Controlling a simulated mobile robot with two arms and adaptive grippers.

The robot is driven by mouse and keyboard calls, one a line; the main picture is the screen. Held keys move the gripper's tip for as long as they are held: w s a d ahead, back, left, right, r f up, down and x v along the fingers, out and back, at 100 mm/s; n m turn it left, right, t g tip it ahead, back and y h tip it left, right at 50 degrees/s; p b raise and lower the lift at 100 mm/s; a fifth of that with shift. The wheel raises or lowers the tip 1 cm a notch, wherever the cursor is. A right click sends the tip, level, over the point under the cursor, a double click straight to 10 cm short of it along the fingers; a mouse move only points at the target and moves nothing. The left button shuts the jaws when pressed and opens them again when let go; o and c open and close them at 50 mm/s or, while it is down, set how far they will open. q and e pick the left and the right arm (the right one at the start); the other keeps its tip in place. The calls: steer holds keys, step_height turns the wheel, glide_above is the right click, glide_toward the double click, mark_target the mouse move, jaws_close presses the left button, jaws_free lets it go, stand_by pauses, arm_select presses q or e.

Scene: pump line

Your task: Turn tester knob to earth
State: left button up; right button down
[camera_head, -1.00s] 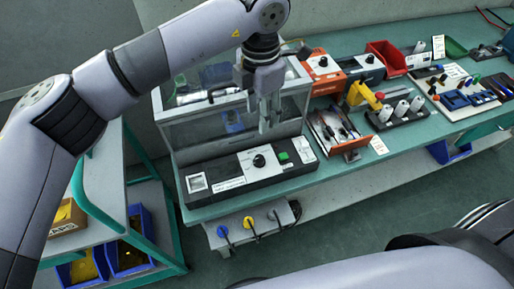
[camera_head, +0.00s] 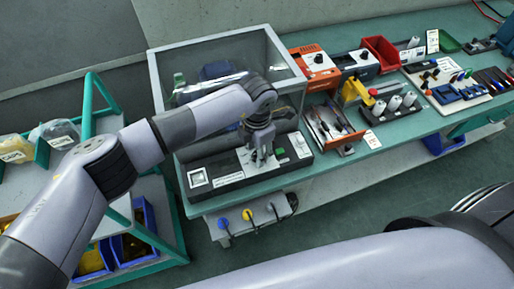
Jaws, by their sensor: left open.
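The tester (camera_head: 225,178) is a long dark box with a light panel at the front left of the green bench. It has a small display at its left end and a green button (camera_head: 280,152) near its right end. My left gripper (camera_head: 259,162) is open and points down over the light panel, at the black knob. The fingers mostly hide the knob, so I cannot tell its setting or whether they touch it. My right gripper is not in view.
A clear-walled enclosure (camera_head: 165,100) stands behind the tester. An orange tool tray (camera_head: 325,125) sits to the right, with a rack of white cylinders (camera_head: 394,104) beyond. Colored plugs (camera_head: 247,214) hang below the bench edge. A shelf cart stands at left.

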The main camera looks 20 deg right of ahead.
arm_select(q)
steer(key=shift+f, duration=0.25)
jaws_close()
stand_by(0.4)
